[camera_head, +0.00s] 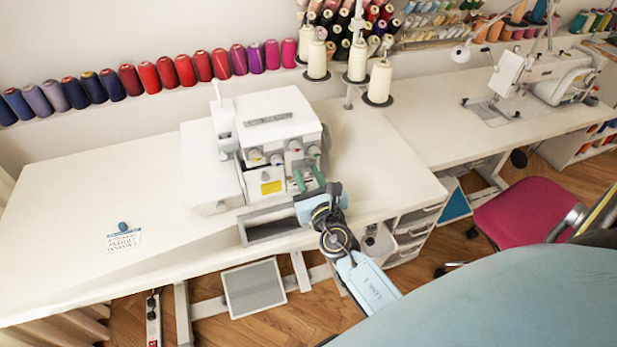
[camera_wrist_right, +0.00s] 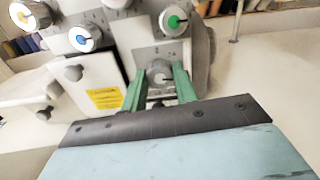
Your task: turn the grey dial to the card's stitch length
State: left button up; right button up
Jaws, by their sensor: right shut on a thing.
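The white sewing machine (camera_head: 285,108) stands on the long table. In the right wrist view its grey dial (camera_wrist_right: 159,74) sits low on the front, between the two green fingers of my right gripper (camera_head: 307,179). The gripper is shut on this dial, one finger on each side. In the head view the gripper and arm hide the dial. Its setting is not readable. A white card (camera_head: 124,242) with blue print lies at the table's left; its text is too small to read. My left gripper is not in view.
In the wrist view a green-centred dial (camera_wrist_right: 173,21) sits just above, with a blue-centred dial (camera_wrist_right: 84,38) to the left. A grey open tray (camera_head: 272,229) is at the table's front edge. A small blue object (camera_head: 123,227) lies at the card's top. The table's left is mostly clear.

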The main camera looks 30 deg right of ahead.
jog(key=m+b, duration=0.1)
jog(key=m, duration=0.3)
jog(key=shift+f+m, duration=0.15)
jog(key=shift+m, duration=0.15)
jog(key=m+b, duration=0.1)
jog(key=m, duration=0.1)
jog(key=shift+m, duration=0.4)
jog(key=m+b, duration=0.2)
jog(key=m, duration=0.1)
jog(key=shift+m, duration=0.3)
jog(key=m, duration=0.3)
jog(key=shift+b, duration=0.35)
jog(key=shift+m, duration=0.9)
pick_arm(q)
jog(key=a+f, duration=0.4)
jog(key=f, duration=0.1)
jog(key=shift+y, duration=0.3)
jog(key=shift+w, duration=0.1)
